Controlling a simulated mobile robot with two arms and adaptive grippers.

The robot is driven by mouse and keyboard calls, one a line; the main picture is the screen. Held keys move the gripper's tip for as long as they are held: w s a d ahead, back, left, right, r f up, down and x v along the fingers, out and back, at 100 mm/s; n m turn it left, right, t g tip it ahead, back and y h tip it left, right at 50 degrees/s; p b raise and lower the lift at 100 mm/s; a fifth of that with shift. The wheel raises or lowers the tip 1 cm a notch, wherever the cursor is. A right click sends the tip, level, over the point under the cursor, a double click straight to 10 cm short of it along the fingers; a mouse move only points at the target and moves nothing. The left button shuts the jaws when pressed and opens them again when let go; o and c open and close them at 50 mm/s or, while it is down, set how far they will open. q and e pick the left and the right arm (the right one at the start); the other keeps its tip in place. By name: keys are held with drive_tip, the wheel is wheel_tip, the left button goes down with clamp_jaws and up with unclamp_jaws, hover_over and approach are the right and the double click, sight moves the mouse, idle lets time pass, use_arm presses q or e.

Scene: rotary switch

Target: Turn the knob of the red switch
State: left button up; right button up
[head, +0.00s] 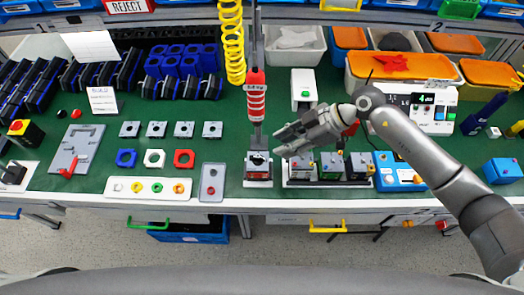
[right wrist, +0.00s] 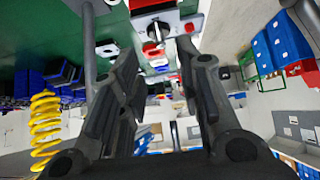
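A row of small grey switch boxes with dark knobs stands on a white base (head: 330,184) at the front of the bench, right of centre. The leftmost box (head: 301,167) shows a reddish mark, and my gripper partly covers it; I cannot tell surely that it is the red switch. My right gripper (head: 279,142) hangs over that end of the row, fingers pointing left. In the right wrist view its fingers (right wrist: 157,52) are apart with nothing between them. A black knob on a pale housing (right wrist: 157,31) with red parts beside it lies beyond the fingertips. My left gripper is not in view.
A red tool (head: 256,95) hangs from a yellow coiled hose (head: 231,40) just left of my right gripper. A black-knobbed unit (head: 258,168) stands below it. A blue box (head: 398,172) is right of the row. Small plates and rings lie on the green bench to the left.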

sight(260, 157)
drive_tip(key=p+x, duration=0.1)
drive_tip(key=x, duration=0.7)
drive_tip(key=shift+a, duration=0.15)
drive_tip(key=shift+r, duration=0.1)
clamp_jaws()
drive_tip(key=shift+s, duration=0.15)
